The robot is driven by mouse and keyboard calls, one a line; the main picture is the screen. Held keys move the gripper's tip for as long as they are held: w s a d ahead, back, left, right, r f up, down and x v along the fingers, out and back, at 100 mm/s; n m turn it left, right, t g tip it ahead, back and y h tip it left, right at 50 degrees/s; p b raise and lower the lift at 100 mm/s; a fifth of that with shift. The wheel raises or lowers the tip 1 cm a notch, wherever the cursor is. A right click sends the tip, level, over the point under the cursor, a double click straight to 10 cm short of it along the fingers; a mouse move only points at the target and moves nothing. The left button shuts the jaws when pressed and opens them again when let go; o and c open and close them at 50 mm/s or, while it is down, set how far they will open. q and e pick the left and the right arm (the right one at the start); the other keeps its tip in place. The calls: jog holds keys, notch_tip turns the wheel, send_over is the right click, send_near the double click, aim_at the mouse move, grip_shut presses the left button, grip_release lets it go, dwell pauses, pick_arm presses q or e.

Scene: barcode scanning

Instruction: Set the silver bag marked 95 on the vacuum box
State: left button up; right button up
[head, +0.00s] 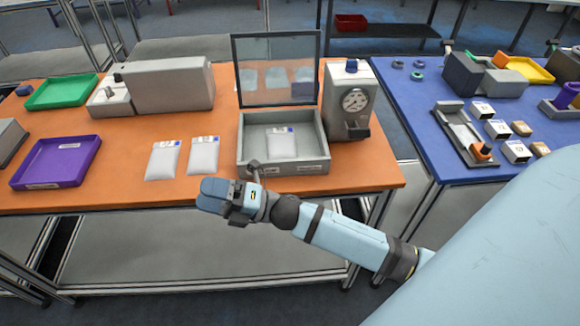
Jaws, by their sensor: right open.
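The vacuum box (311,168) is a grey open tray with its clear lid (233,70) standing up at the back. One pale silver bag (281,146) lies flat inside it. Two more silver bags lie flat on the orange table left of the box, one farther left (162,162) and one nearer the box (203,158). The printed numbers are too small to read, so I cannot tell which bag is 95. My right gripper (228,194) is open, in front of the box's front left corner by the table's front edge, with no bag seen in it. My left gripper is out of view.
A gauge unit (352,100) stands right of the box. A grey machine (165,85), a green tray (62,92) and a purple tray (57,163) are on the left. A blue table (425,105) with several small items is on the right. Bare orange tabletop lies around the bags.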

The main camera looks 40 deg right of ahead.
jog(key=s+d+f+m+h, duration=0.2)
jog(key=s+f+m+h, duration=0.3)
jog(key=f+m, duration=0.3)
jog(key=s+d+f+m+g+h, duration=0.1)
jog(key=s+d+f+m+h, duration=0.2)
jog(key=s+f+m+h, duration=0.2)
jog(key=s+d+f+m+g+h, duration=0.1)
jog(key=s+f+m+h, duration=0.3)
jog(key=f+m, duration=0.7)
jog(key=s+d+m, duration=0.1)
jog(key=m, duration=0.3)
jog(key=shift+s+d+f+h, duration=0.3)
jog(key=shift+s+d+h, duration=0.05)
jog(key=shift+d+h, duration=0.05)
